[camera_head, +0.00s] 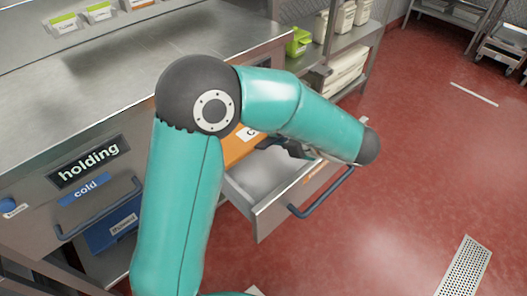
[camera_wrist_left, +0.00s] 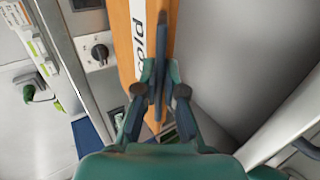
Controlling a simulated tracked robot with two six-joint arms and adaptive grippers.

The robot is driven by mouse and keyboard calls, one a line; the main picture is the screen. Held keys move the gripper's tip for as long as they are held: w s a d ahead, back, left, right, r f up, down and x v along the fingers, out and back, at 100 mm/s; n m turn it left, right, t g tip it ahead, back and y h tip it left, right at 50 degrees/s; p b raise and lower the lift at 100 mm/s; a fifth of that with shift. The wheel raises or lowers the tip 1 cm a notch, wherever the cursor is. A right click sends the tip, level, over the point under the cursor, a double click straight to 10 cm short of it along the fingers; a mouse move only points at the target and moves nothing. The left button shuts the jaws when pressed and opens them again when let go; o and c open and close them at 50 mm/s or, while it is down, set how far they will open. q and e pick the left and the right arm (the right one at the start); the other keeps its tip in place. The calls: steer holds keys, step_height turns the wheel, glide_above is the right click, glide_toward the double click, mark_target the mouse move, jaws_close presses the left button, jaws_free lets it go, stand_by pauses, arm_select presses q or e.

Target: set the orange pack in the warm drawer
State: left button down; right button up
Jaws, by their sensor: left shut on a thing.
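The orange pack (camera_head: 236,150) shows partly behind my left arm in the head view, at the left side of the open drawer (camera_head: 266,221). Its white label starts with "C". In the wrist view the orange pack (camera_wrist_left: 123,40) stretches ahead of the fingers, and its label letters read as the end of "Cold". My left gripper (camera_head: 298,150) is over the drawer; in the wrist view its fingers (camera_wrist_left: 160,85) are shut on a dark upright bar on the pack. I cannot tell whether the pack touches the drawer floor. My right gripper is not in view.
The drawer's blue handle (camera_head: 322,192) faces the floor. A second drawer, with a blue "cold" label (camera_head: 84,190), stands left, a blue pack (camera_head: 112,230) showing there. A "holding" sign (camera_head: 89,161) is on the counter front. A knob (camera_wrist_left: 99,52) shows beside the pack.

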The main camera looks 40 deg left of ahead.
arm_select(q)
steer(key=shift+w+a+r, duration=0.1)
steer(key=shift+w+r, duration=0.05)
steer(key=shift+w, duration=0.95)
step_height(320, 180, down, 4)
steer(key=shift+r+b, duration=0.2)
steer(key=shift+b, duration=0.65)
steer(key=c, duration=1.6)
jaws_free()
steer(key=shift+f, duration=0.2)
steer(key=shift+c, duration=0.2)
steer(key=o, duration=0.4)
steer(key=shift+c, duration=0.2)
steer(key=shift+r, duration=0.1)
